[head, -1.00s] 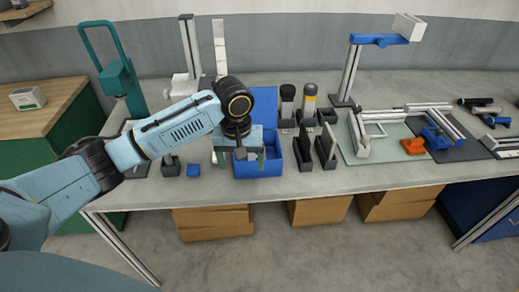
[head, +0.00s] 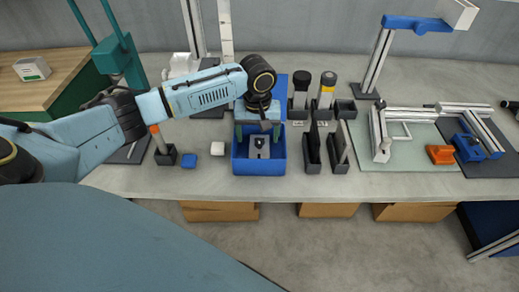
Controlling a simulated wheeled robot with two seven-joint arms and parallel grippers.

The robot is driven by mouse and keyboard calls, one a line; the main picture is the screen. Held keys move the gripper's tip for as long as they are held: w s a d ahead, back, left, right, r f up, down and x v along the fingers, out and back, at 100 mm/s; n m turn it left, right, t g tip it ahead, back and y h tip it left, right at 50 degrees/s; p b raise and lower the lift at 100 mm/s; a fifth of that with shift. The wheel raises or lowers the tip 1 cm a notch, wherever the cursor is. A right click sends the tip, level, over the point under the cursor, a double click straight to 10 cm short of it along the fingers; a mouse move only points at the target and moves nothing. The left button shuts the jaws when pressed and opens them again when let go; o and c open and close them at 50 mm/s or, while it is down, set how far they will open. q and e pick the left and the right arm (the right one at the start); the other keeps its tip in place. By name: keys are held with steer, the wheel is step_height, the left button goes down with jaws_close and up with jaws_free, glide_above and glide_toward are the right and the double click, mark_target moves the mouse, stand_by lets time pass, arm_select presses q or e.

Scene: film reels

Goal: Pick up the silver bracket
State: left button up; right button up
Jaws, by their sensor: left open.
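The silver bracket (head: 260,148) is a small grey metal piece with a dark spot on it. It lies inside the open blue bin (head: 259,168) near the middle of the table in the head view. My left gripper (head: 257,137) reaches in from the left and points down over the back of the bin. I cannot tell how far above the bracket the fingertips are. My right gripper is not in view.
An orange block (head: 440,154) and aluminium frames lie farther right. The table's front strip is clear.

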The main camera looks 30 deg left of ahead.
mark_target(259, 140)
arm_select(q)
steer(key=f, duration=0.4)
steer(key=shift+w+d+b, duration=0.1)
steer(key=shift+w+b, duration=0.15)
steer(key=shift+b, duration=0.05)
steer(key=shift+f, duration=0.5)
steer(key=shift+c, duration=0.4)
steer(key=c, duration=1)
steer(key=shift+c, duration=0.9)
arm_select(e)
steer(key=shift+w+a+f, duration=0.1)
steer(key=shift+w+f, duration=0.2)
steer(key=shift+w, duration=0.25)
